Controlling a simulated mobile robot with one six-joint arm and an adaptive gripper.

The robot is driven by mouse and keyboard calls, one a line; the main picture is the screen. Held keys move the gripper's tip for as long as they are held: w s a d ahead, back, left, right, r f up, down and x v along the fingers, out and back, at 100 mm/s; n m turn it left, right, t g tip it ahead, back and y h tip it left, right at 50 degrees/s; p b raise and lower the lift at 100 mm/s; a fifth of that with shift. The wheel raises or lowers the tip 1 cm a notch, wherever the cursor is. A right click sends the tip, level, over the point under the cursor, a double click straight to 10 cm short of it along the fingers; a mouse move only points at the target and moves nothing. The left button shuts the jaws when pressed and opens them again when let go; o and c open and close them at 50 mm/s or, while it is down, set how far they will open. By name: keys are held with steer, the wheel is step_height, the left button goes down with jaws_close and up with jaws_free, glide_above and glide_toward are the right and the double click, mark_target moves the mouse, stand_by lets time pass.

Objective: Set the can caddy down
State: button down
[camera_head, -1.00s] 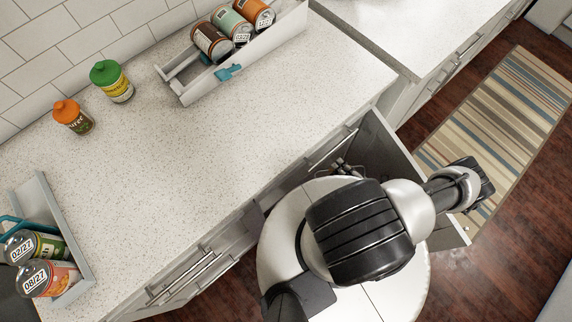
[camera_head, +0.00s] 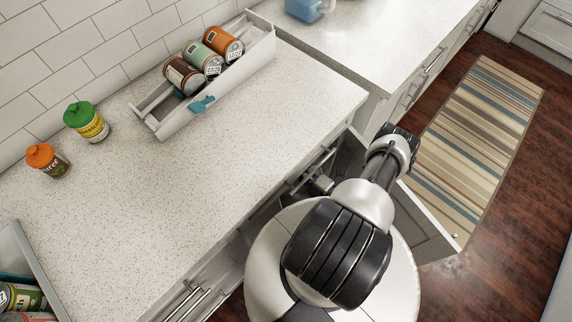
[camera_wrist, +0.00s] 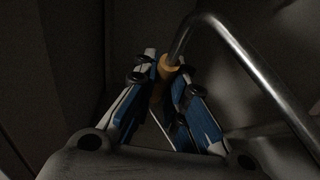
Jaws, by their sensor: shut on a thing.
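The surroundings there are dark. In the head view the gripper is hidden, and my arm is over the open cabinet below the counter. A white rack (camera_head: 222,93) with a teal clip (camera_head: 202,104) lies on the counter, holding three cans (camera_head: 203,59). A grey-walled holder (camera_head: 38,268) with cans shows partly at the lower left.
A jar with a green lid (camera_head: 87,122) and one with an orange lid (camera_head: 47,161) stand near the tiled wall. The middle of the counter (camera_head: 165,205) is clear. An open cabinet door (camera_head: 428,222) sticks out beside my arm. A blue pitcher (camera_head: 308,8) stands on the far counter.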

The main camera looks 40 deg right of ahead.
steer(key=w+f+b, duration=0.2)
steer(key=w+f, duration=0.1)
steer(key=w, duration=0.2)
steer(key=shift+w+a+f, duration=0.2)
steer(key=shift+f, duration=0.05)
stand_by(0.3)
steer(key=c, duration=1.6)
jaws_free()
steer(key=shift+c, duration=0.2)
